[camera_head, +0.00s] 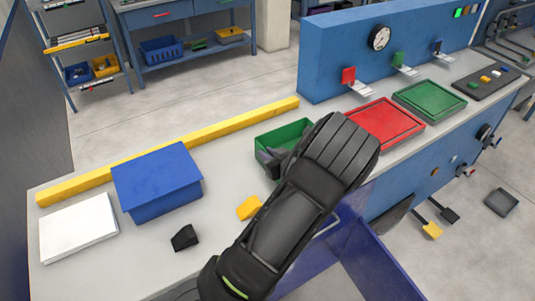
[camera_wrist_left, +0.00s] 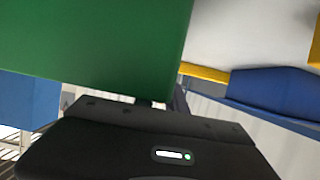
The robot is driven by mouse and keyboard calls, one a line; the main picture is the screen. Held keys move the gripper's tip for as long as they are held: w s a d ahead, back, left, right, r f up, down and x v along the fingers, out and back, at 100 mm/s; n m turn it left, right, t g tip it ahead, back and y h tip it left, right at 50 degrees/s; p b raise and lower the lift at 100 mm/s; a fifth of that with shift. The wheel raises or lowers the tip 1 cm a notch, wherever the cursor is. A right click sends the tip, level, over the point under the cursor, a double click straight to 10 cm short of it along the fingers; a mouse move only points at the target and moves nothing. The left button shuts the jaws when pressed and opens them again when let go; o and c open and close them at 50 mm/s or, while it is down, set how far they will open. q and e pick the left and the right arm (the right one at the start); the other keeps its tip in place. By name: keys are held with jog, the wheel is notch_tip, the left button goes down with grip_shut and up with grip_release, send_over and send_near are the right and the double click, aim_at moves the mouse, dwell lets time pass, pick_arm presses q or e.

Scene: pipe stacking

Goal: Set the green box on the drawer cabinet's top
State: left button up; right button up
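The green box (camera_head: 281,137), an open-topped bin, is at the middle of the grey bench in the head view, partly hidden by my arm. Its green wall (camera_wrist_left: 95,45) fills the upper left of the left wrist view. My left gripper (camera_head: 270,160) is at the box's near left side, with dark fingers against it. Most of the fingers are hidden, so I cannot tell whether they grip the wall. A blue box-shaped unit with a flat top (camera_head: 157,174) stands left on the bench; no drawer front shows, so I cannot tell if it is the cabinet. My right gripper is not in view.
A yellow bar (camera_head: 180,147) runs along the bench's back edge. A white slab (camera_head: 78,228), a small black block (camera_head: 185,238) and a yellow block (camera_head: 249,207) lie on the bench. Red (camera_head: 384,122) and green (camera_head: 429,99) trays are at the right. A blue open compartment (camera_head: 375,262) shows below.

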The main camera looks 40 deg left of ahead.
pick_arm(q)
jog(key=shift+o, duration=0.9)
jog(key=shift+r, duration=0.15)
jog(key=v, duration=1.2)
jog(key=shift+d, duration=0.1)
